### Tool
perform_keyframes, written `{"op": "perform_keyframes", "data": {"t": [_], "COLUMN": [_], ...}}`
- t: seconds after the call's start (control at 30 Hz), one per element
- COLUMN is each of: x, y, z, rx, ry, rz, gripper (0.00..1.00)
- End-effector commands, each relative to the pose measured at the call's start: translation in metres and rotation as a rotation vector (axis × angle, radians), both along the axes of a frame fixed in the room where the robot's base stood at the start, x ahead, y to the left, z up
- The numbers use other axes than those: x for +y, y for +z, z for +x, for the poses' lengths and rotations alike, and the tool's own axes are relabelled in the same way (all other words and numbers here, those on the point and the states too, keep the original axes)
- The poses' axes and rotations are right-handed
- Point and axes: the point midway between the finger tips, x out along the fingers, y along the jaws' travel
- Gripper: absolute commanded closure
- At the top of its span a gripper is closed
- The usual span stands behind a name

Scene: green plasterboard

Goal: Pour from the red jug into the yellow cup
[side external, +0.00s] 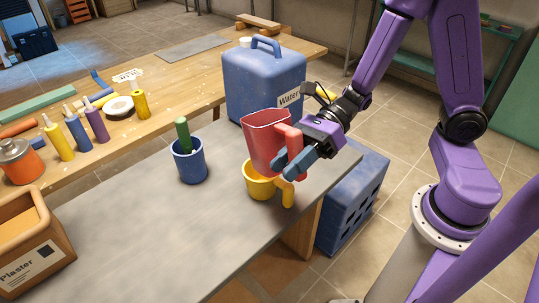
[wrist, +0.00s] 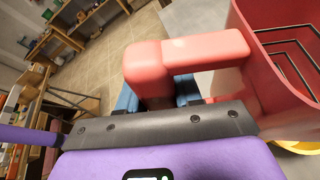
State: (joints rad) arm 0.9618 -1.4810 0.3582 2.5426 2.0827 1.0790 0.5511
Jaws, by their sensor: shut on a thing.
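The red jug (side external: 264,141) is held by its handle in my gripper (side external: 290,160). My gripper's blue fingers are shut on the handle, which shows large in the wrist view (wrist: 185,56). The jug is tilted slightly and sits just above and behind the yellow cup (side external: 258,187) in the side view. The cup stands upright on the grey tabletop with its handle toward the front right. The jug hides part of the cup's rim, and I cannot tell whether they touch. A bit of the yellow cup shows at the wrist view's right edge (wrist: 302,147). The jug's contents are not visible.
A blue cup (side external: 191,166) with a green-handled tool stands left of the yellow cup. A large blue water container (side external: 262,82) stands close behind the jug. A plaster box (side external: 35,240) is at the front left. The grey tabletop (side external: 150,240) is clear in front.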

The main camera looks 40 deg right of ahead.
Motion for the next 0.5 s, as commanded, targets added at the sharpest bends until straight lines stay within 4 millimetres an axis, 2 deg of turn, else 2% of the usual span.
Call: {"op": "perform_keyframes", "data": {"t": [0.2,0.5], "x": [-0.0091,-0.0105], "y": [-0.0063,-0.0044], "z": [-0.0105,-0.0089], "rx": [0.020,0.112], "ry": [-0.025,-0.027], "rz": [-0.002,0.019], "gripper": [1.00,1.00]}}
